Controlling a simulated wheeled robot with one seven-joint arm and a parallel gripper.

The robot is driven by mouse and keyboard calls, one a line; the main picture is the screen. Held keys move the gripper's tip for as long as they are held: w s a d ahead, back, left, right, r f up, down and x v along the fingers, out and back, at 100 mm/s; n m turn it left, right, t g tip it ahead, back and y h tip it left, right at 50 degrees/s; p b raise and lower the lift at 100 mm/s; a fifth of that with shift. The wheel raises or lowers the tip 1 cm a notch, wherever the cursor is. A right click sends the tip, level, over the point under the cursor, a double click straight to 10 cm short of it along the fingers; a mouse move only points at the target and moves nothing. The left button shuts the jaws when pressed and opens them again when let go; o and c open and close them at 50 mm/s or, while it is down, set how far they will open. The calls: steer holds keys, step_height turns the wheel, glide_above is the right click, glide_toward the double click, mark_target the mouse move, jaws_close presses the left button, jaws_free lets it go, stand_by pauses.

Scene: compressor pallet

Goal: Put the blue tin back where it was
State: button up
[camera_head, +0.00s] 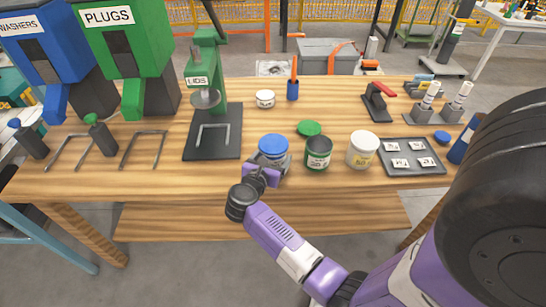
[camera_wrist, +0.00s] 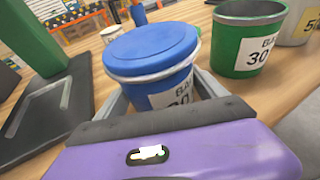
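The blue tin (camera_head: 273,146) has a blue lid on it and a white label. It is upright near the front of the wooden bench, just left of the open green tin (camera_head: 318,153). My gripper (camera_head: 272,163) reaches it from the front. In the wrist view, the grey fingers lie against both sides of the blue tin (camera_wrist: 155,58), shut on it. The tin's base is hidden behind my gripper, so I cannot tell whether it touches the bench.
A green lid (camera_head: 309,128) lies behind the green tin. A white tin (camera_head: 362,150) and a dark tray (camera_head: 412,157) with labelled pieces stand to the right. The green LIDS press (camera_head: 208,75) on its black base is left. Bare bench (camera_head: 150,192) shows at front left.

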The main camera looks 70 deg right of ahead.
steer(key=shift+o, duration=1.1)
steer(key=shift+r, duration=0.15)
steer(key=b+v, duration=0.1)
steer(key=v, duration=0.9)
steer(key=shift+a+r, duration=0.15)
steer(key=shift+a, duration=0.2)
steer(key=s+a+r+n+t+y, duration=0.1)
steer(key=s+a+r+n+t, duration=0.2)
steer(key=a+r+n+t, duration=0.5)
steer(key=s+a+r+n+t, duration=0.1)
steer(key=s+a+n+t, duration=0.2)
steer(key=n, duration=0.9)
steer(key=s+a+r+n+t+y, duration=0.1)
steer(key=s+a+r+n+t, duration=0.1)
steer(key=a+r+n+t, duration=0.6)
steer(key=s+a+f+n+g+y, duration=0.2)
steer(key=s+a+f+n+y, duration=0.1)
steer(key=n, duration=1)
steer(key=s+a+f+n+g+y, duration=0.2)
steer(key=s+a+f+n+y, duration=0.2)
steer(key=n+y, duration=0.5)
steer(key=s+a+n, duration=0.2)
steer(key=n, duration=0.2)
steer(key=shift+a+f+y, duration=0.15)
steer(key=shift+a+y, duration=0.15)
steer(key=shift+a, duration=0.1)
